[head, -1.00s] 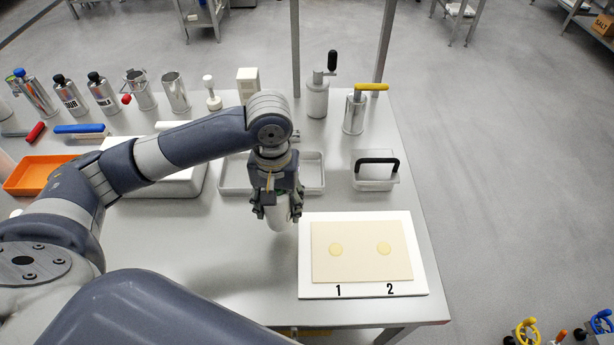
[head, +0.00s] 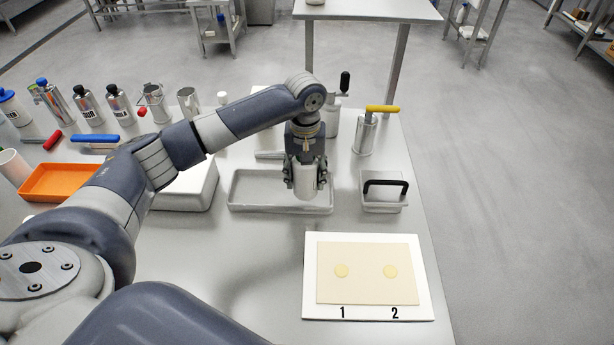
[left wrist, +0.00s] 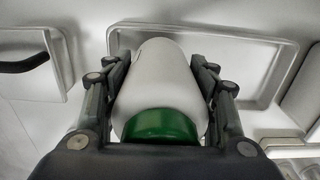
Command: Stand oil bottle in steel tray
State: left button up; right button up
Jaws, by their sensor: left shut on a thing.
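The oil bottle (head: 308,188) is a pale cylinder, held between the fingers of my left gripper (head: 306,180). In the left wrist view the bottle (left wrist: 162,75) shows its pale body and a green part (left wrist: 160,126) nearest the camera. The steel tray (head: 262,208) is a shallow rectangle in the middle of the table. The bottle appears over the tray's right end; I cannot tell whether it touches the tray floor. In the left wrist view the tray (left wrist: 262,72) extends behind and right of the bottle. My right gripper is not in view.
A lidded steel box with a black handle (head: 384,190) stands right of the tray. A white board (head: 312,306) with a dough sheet lies in front. A white block (head: 190,190) and an orange tray (head: 62,182) are left. Bottles and cans line the back.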

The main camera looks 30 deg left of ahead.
pick_arm(q)
jog(key=shift+w+a, duration=0.2)
jog(key=shift+w, duration=0.4)
jog(key=shift+w+a, duration=0.15)
jog(key=shift+w, duration=0.4)
jog(key=shift+w+f+p, duration=0.1)
jog(key=shift+f+p, duration=0.3)
jog(key=shift+f, duration=1.45)
jog(key=o, duration=1.3)
jog(key=shift+f, duration=0.15)
notch_tip(320, 180, up, 12)
jog(key=shift+r+b, duration=0.15)
jog(key=shift+b, duration=0.25)
